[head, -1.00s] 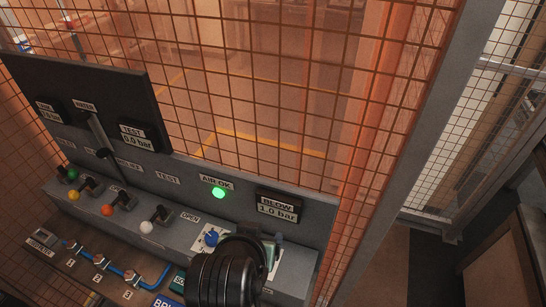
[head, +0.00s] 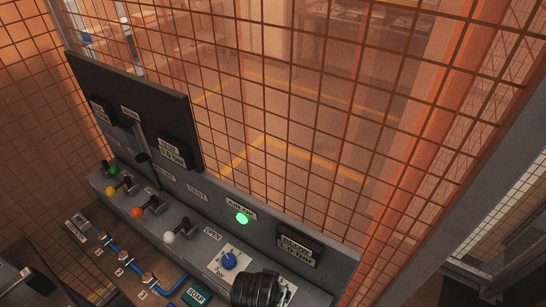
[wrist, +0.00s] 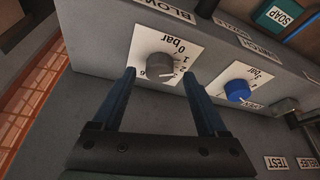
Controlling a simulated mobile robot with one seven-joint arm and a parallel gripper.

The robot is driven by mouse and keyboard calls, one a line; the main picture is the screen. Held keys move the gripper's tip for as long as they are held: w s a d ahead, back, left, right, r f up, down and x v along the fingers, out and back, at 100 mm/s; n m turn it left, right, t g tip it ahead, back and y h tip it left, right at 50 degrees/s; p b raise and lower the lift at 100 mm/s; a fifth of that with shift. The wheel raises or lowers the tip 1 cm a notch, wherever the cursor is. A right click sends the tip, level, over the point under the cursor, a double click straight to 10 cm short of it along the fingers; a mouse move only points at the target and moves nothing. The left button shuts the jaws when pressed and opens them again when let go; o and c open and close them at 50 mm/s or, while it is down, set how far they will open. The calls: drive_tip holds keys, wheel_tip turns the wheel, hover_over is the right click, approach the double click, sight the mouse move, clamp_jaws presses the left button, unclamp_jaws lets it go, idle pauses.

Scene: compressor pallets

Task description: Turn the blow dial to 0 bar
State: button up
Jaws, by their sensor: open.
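The blow dial (wrist: 160,67) is a grey round knob on a white scale plate marked "0 bar" and 1 in the wrist view. Its exact pointer position is hard to make out. My gripper (wrist: 160,73) is open, with one dark finger on each side of the knob's near edge. I cannot tell whether the fingers touch it. In the head view, my black wrist hides the dial and the fingertips. The blow display (head: 298,252) above appears to read 1.0 bar, though blurred.
A blue dial (wrist: 238,90) sits beside the blow dial; it also shows in the head view (head: 229,260). Coloured levers, including a white-knobbed one (head: 170,237), line the console. The AIR OK lamp (head: 242,218) glows green. A wire mesh fence (head: 320,110) stands behind.

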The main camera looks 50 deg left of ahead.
drive_tip(key=shift+w+a+f, duration=0.1)
drive_tip(key=shift+w+f, duration=0.2)
drive_tip(key=shift+f, duration=0.3)
drive_tip(key=shift+c, duration=0.3)
clamp_jaws()
